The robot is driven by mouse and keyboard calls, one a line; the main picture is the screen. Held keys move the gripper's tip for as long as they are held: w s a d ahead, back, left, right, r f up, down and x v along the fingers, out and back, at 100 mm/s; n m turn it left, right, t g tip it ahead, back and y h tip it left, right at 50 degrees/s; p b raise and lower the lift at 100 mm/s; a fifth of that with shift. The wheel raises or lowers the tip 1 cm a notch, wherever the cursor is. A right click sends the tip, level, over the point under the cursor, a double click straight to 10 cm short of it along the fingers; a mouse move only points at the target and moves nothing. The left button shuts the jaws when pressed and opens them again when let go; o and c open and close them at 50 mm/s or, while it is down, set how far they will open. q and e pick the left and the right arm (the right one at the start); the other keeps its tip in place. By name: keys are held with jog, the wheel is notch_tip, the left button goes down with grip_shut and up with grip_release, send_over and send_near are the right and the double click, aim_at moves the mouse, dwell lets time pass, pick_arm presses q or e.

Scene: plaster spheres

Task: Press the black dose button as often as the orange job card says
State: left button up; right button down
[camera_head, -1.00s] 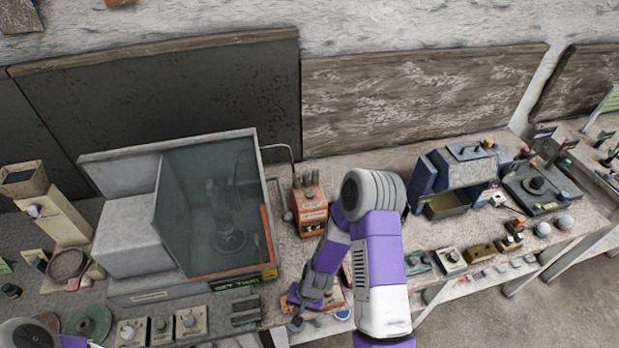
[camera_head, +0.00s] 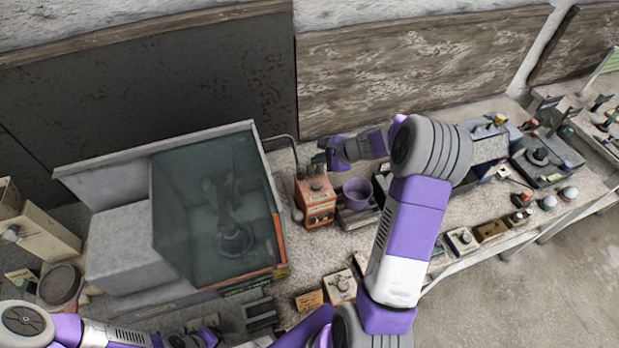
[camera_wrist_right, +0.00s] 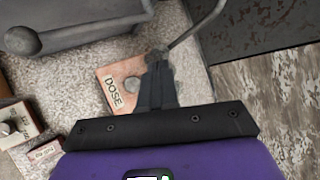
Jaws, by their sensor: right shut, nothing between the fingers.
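The orange dose box (camera_head: 317,214) stands on the bench right of the glazed cabinet. In the right wrist view its top, lettered DOSE (camera_wrist_right: 114,95), shows a round grey knob. I cannot make out the black button; my fingers cover part of the top. My right gripper (camera_head: 321,159) is shut and empty, above the back of the box. It also shows in the right wrist view (camera_wrist_right: 158,65); contact cannot be told.
A purple cup (camera_head: 357,192) stands on a dark base right of the dose box. The glazed cabinet (camera_head: 215,210) is close on the left, with a bent pipe behind the box. Knob boxes (camera_head: 341,287) line the front edge. Bare bench lies before the dose box.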

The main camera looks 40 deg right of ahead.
aim_at(318, 187)
pick_arm(q)
jog(key=f+b, duration=0.7)
jog(key=shift+s+f, duration=0.2)
jog(key=shift+f, duration=0.1)
pick_arm(e)
notch_tip(318, 187, down, 9)
jog(key=shift+s+r, duration=0.1)
jog(key=shift+s, duration=0.05)
dwell(1.6)
pick_arm(q)
jog(key=shift+f+b, duration=0.5)
jog(key=shift+b, duration=0.3)
pick_arm(e)
jog(key=shift+f, duration=0.5)
